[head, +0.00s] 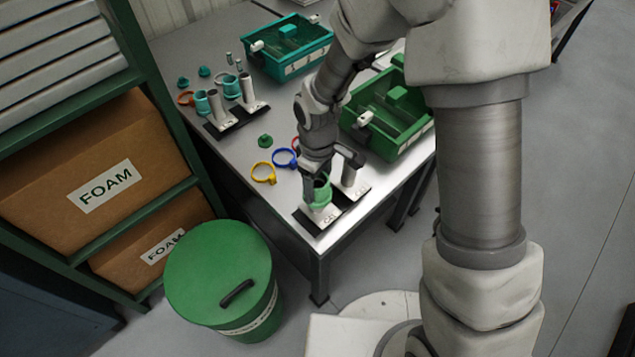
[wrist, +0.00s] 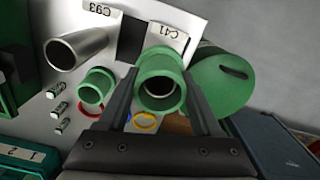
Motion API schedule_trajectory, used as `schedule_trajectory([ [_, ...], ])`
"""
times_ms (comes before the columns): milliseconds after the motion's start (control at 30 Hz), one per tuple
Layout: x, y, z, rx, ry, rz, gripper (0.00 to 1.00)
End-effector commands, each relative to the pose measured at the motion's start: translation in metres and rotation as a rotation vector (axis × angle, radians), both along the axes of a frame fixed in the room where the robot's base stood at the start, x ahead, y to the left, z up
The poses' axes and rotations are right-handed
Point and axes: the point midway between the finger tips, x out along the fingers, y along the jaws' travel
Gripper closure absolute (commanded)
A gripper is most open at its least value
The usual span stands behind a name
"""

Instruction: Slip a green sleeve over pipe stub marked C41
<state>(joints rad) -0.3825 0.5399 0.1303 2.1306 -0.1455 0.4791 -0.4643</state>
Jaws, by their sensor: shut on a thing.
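My gripper (wrist: 160,100) is shut on a green sleeve (wrist: 158,65), with one finger on each side of it. The sleeve also shows in the head view (head: 320,195), upright over the front stub's place on the near bench corner. The tag C41 (wrist: 164,38) lies right beside it in the wrist view. A round edge shows inside the sleeve's bore, seemingly the C41 stub's end; the sleeve hides the rest, and how far down it sits I cannot tell. The bare grey stub marked C93 (wrist: 78,49) stands beside it, also in the head view (head: 351,168).
Another green flanged piece (wrist: 97,86) lies nearby on the bench. Yellow (head: 264,174) and blue (head: 284,157) rings lie left of my gripper. A green box (head: 388,110) and a teal box (head: 287,46) stand behind. A lidded green bin (head: 215,262) stands below the bench edge.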

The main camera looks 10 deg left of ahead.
Motion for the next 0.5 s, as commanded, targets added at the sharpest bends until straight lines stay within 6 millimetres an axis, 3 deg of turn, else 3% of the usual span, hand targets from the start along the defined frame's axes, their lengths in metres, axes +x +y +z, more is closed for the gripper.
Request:
schedule_trajectory([
  [167, 0.0, 0.0, 0.0001, 0.0, 0.0, 0.0, 0.86],
  [200, 0.0, 0.0001, 0.0001, 0.0, 0.0, 0.0, 0.29],
  [367, 0.0, 0.0001, 0.0001, 0.0, 0.0, 0.0, 0.0],
  [500, 0.0, 0.0001, 0.0001, 0.0, 0.0, 0.0, 0.0],
])
